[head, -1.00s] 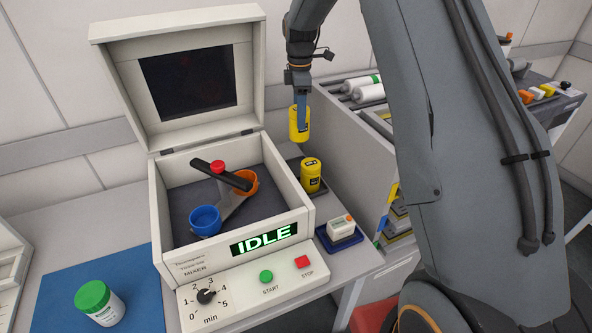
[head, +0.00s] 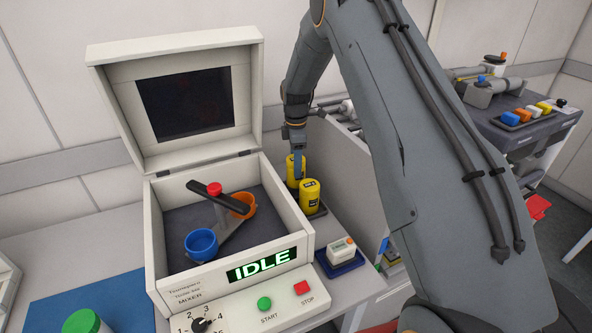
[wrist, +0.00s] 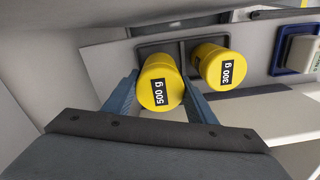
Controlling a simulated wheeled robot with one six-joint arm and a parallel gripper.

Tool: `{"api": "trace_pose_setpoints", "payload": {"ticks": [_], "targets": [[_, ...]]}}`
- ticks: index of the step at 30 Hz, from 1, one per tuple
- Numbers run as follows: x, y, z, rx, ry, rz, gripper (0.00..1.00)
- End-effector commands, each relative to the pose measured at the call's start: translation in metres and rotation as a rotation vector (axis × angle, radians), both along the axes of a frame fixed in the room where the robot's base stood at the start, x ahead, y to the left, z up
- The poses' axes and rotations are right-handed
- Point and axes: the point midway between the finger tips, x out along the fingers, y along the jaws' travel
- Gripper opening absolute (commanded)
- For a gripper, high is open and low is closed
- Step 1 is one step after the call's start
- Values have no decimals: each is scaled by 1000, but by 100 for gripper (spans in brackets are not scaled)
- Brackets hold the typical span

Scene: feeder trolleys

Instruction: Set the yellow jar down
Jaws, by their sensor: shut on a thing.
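A yellow jar marked 500 g (wrist: 160,86) is between the fingers of my gripper (wrist: 160,98), which is shut on it. In the head view this jar (head: 291,172) is upright at the back end of a dark tray (head: 319,212), beside the mixer. A second yellow jar, marked 300 g (wrist: 212,66), stands on the tray next to it; in the head view it (head: 309,196) is nearer the front. My gripper also shows in the head view (head: 298,165). Whether the held jar's base touches the tray is hidden.
The open mixer (head: 160,270) reads IDLE and holds a blue cup (head: 201,246) and an orange cup (head: 243,206). A small white device (head: 341,250) sits on a blue base in front of the tray. A grey panel (head: 350,178) stands to the right.

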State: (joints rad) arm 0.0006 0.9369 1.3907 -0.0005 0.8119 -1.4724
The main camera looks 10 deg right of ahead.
Motion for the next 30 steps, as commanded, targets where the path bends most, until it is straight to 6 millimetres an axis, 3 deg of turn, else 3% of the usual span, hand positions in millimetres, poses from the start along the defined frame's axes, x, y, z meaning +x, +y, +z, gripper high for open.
{"api": "trace_pose_setpoints", "payload": {"ticks": [6,19,20,21,23,30], "targets": [[-1,0,-27,0,2,0,11],[0,0,-35,0,1,0,11],[-1,0,-35,0,2,0,56],[-1,0,-35,0,2,0,63],[-1,0,-34,0,2,0,70],[-1,0,-34,0,2,0,70]]}}
